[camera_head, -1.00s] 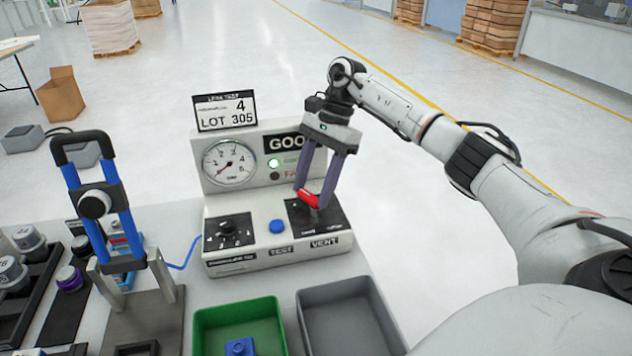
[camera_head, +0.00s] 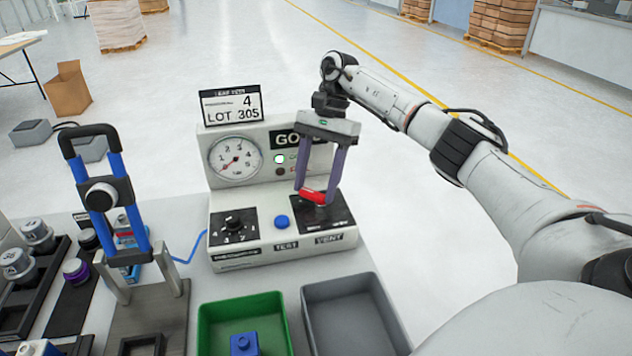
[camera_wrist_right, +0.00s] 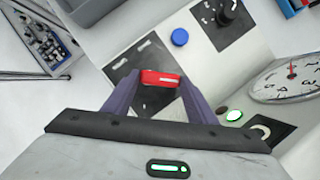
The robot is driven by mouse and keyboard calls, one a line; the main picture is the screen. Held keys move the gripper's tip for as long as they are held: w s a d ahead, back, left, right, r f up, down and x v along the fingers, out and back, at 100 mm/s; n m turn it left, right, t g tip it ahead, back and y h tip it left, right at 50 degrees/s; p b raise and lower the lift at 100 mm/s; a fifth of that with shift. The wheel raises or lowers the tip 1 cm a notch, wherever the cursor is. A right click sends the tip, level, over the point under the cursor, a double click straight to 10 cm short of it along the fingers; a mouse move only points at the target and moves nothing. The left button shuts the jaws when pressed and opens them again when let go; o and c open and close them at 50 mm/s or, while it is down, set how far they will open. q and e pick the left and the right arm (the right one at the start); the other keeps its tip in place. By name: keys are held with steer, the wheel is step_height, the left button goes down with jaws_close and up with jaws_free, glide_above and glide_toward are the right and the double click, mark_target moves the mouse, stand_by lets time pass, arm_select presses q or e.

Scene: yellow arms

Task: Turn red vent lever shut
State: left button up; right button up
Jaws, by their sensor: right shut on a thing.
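The red vent lever (camera_head: 313,196) is on the black VENT plate (camera_head: 335,213) at the right end of the grey leak test box (camera_head: 243,256). In the head view it lies roughly sideways between the fingertips of my right gripper (camera_head: 316,198). My right gripper is shut on the lever, with one purple finger at each end of it. The right wrist view also shows the red lever (camera_wrist_right: 160,78) held between the two fingers. Part of the lever is hidden by the fingers. My left gripper is not in view.
The box carries a round gauge (camera_head: 236,160), a lit green lamp (camera_head: 279,159), a black knob (camera_head: 234,225) and a blue button (camera_head: 282,221). A green bin (camera_head: 205,326) and a grey bin (camera_head: 347,287) stand in front. A blue-handled press (camera_head: 127,215) stands left.

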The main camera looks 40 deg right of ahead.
steer(key=o, duration=1.1)
steer(key=shift+c, duration=0.2)
steer(key=v, duration=1)
steer(key=shift+r, duration=0.2)
steer(key=x, duration=1)
steer(key=shift+f, duration=0.25)
